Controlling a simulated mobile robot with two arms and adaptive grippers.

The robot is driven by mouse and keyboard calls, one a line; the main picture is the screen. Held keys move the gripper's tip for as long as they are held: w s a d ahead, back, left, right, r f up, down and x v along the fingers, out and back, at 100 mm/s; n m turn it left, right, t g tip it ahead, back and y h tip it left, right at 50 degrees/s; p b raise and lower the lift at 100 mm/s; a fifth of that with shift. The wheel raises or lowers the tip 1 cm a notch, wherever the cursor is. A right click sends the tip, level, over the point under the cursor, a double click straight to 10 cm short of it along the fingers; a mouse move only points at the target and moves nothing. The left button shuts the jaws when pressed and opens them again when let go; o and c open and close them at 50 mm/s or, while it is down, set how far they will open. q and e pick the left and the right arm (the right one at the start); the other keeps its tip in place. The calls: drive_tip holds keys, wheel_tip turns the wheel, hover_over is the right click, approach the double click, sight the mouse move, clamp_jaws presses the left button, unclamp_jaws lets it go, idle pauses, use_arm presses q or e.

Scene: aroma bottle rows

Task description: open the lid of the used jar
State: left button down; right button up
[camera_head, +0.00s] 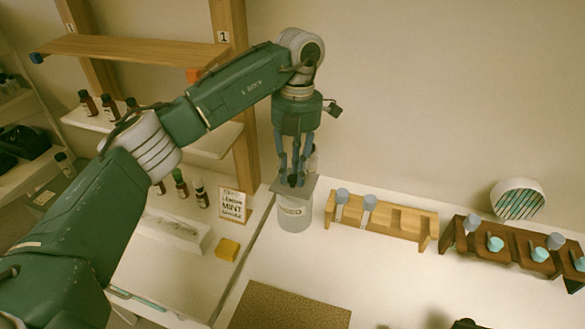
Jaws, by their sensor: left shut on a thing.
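The used jar (294,218) is a pale, cloudy container with a label reading "USED". It stands upright on the white counter near its back edge. Its lid (309,185) is a flat grey plate at the jar's mouth. I cannot tell whether the lid rests on the rim or is slightly raised. My left gripper (293,180) points straight down from above and is shut on the lid at its middle. The fingers hide the part they hold. My right gripper does not show.
A "MINT" sign (233,205), a yellow block (228,249) and small bottles are on the left. A brown mat (290,307) lies in front.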

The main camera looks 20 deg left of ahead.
use_arm(q)
drive_tip(key=shift+w+r+g+p, duration=0.55)
drive_tip(key=shift+g+p, duration=0.25)
drive_tip(key=shift+p, duration=0.2)
drive_tip(key=shift+w+r+g+p, duration=0.15)
drive_tip(key=shift+w+g+p, duration=0.05)
drive_tip(key=shift+g+p, duration=0.35)
drive_tip(key=shift+w, duration=0.1)
